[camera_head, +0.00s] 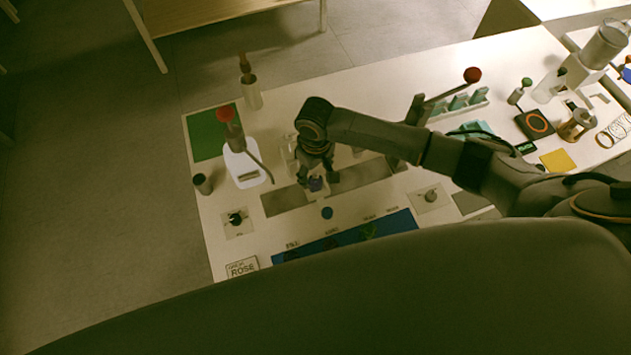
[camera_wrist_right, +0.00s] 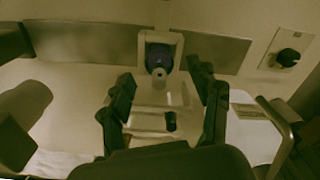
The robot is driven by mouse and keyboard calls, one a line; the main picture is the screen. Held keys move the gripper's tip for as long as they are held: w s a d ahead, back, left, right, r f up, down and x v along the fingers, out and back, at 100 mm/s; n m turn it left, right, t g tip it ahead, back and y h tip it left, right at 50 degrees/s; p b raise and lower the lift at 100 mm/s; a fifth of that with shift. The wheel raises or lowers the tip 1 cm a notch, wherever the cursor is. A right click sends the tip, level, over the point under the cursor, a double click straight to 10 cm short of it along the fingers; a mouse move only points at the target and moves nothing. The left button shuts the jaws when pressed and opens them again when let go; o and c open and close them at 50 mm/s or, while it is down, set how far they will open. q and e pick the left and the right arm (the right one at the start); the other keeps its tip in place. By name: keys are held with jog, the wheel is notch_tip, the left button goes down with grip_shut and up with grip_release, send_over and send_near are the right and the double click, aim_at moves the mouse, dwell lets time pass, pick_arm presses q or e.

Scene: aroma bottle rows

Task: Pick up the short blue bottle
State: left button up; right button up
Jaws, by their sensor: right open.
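A small dark blue bottle (camera_head: 316,184) stands in a pale holder between two grey strips in the head view. In the wrist view the bottle (camera_wrist_right: 159,54) shows dark blue-purple with a pale neck, inside a white square frame. My right gripper (camera_head: 318,178) is above and around the bottle's spot in the head view. In the wrist view its two dark fingers (camera_wrist_right: 160,78) are spread apart, with the bottle centred just past the tips. I see no contact with it. My left gripper is not in view.
A green mat (camera_head: 212,135) is at the back left.

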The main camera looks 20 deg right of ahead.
aim_at(316, 178)
notch_tip(316, 178, down, 3)
jog(key=shift+w+f, duration=0.1)
jog(key=shift+f, duration=0.25)
jog(key=c, duration=1.3)
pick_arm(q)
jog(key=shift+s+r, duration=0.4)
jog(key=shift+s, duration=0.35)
pick_arm(e)
jog(key=shift+r, duration=0.15)
